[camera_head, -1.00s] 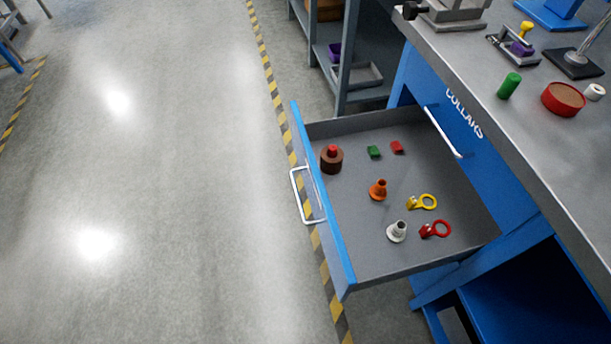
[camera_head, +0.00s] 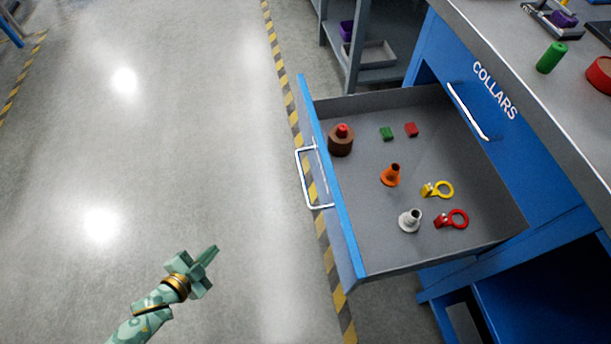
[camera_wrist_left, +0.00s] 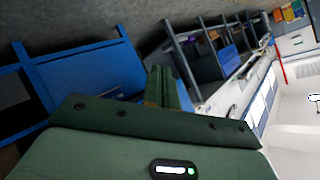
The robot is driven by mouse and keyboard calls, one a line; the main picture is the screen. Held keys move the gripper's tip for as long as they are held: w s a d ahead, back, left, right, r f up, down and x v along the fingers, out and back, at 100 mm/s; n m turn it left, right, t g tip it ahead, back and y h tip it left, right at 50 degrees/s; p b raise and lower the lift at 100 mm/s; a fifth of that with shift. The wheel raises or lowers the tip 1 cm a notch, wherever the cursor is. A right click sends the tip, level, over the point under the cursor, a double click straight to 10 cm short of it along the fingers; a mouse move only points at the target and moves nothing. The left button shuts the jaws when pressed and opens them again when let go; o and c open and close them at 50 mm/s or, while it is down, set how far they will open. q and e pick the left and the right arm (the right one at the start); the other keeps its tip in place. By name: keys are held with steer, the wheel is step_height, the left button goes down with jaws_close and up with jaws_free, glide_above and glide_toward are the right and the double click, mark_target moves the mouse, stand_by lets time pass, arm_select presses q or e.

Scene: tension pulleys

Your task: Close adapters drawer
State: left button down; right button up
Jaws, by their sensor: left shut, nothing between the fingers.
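The open drawer (camera_head: 370,252) juts out from the blue workbench, its blue front (camera_head: 334,200) facing left with a silver handle (camera_head: 303,182). Inside lie a brown round part with a red top (camera_head: 341,140), an orange adapter (camera_head: 391,175), a white adapter (camera_head: 410,220), a yellow ring piece (camera_head: 438,190), a red ring piece (camera_head: 453,219) and small green and red blocks. My left gripper (camera_head: 209,256) is shut and empty over the floor, left of the drawer front and apart from it. Its shut fingers also show in the left wrist view (camera_wrist_left: 168,88). My right gripper is not seen.
A closed drawer labelled COLLARS (camera_head: 495,90) sits in the bench above the open one. The bench top (camera_head: 510,62) holds a green cylinder (camera_head: 551,57) and a red round part (camera_head: 600,74). A grey shelf (camera_head: 372,75) stands behind. The floor (camera_head: 170,150) at left is clear.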

arm_select(q)
steer(key=w+d+r+m+t+h+b, duration=0.1)
steer(key=w+d+r+m+h, duration=0.1)
steer(key=w+r+m, duration=0.15)
steer(key=w+d+r+m+h+b, duration=0.1)
steer(key=w+d+r+m+h, duration=0.15)
steer(key=w+r, duration=0.2)
step_height(320, 180, up, 7)
steer(key=d+m+g+h+b, duration=0.1)
steer(key=d+m+h, duration=0.2)
steer(key=m+h, duration=0.15)
steer(key=m+g+h+b, duration=0.25)
steer(key=m+g, duration=0.35)
steer(key=m, duration=0.3)
glide_toward(327, 176)
steer(key=shift+g+h, duration=0.4)
steer(key=shift+h, duration=0.05)
steer(key=x, duration=0.4)
steer(key=f+x, duration=0.1)
steer(key=x, duration=0.1)
steer(key=shift+w, duration=0.35)
steer(key=shift+w+d, duration=0.1)
steer(key=shift+d, duration=0.2)
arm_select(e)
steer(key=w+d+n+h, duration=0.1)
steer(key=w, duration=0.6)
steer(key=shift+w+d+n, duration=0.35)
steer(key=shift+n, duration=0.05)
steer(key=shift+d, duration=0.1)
